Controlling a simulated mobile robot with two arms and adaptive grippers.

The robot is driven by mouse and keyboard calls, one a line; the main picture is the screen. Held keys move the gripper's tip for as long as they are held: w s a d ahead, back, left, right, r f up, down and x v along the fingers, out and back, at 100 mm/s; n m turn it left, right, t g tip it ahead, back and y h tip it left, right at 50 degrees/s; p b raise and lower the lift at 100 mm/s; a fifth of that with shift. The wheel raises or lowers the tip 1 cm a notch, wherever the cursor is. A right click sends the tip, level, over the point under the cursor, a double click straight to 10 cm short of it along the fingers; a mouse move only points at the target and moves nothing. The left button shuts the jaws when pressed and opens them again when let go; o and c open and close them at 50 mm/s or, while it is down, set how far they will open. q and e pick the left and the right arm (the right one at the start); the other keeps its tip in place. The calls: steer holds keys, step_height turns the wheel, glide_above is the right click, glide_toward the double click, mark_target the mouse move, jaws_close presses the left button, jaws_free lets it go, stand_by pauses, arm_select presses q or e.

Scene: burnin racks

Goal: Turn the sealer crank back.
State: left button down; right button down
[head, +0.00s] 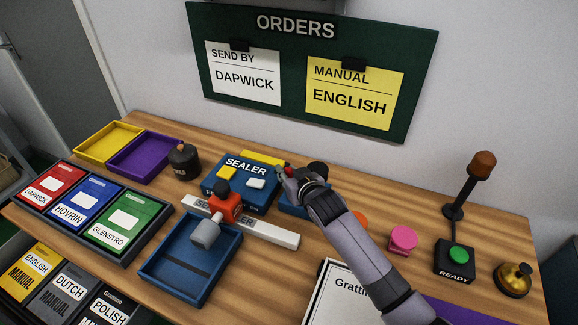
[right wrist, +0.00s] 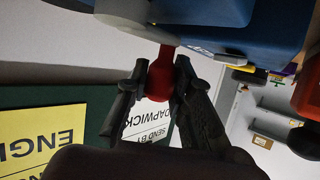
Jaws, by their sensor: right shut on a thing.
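The sealer (head: 240,180) is a blue box with a white SEALER label, near the middle of the table. My right gripper (head: 287,174) is at its right side, with the arm reaching in from the lower right. In the right wrist view, its two fingers (right wrist: 158,92) are shut on the red crank knob (right wrist: 160,72), one finger on each side. A pale grey round part (right wrist: 122,12) and the blue body show just beyond the knob. The gripper and arm hide most of the crank in the head view. My left gripper is not in view.
A blue tray (head: 233,252) and an orange-red tool with a grey cylinder (head: 226,207) are in front of the sealer. A dark lidded pot (head: 183,158) stands left. The green READY button (head: 459,254) and a brass bell (head: 514,279) are at the right.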

steer(key=c, duration=1.4)
jaws_free()
steer(key=v, duration=1.2)
steer(key=shift+f, duration=0.1)
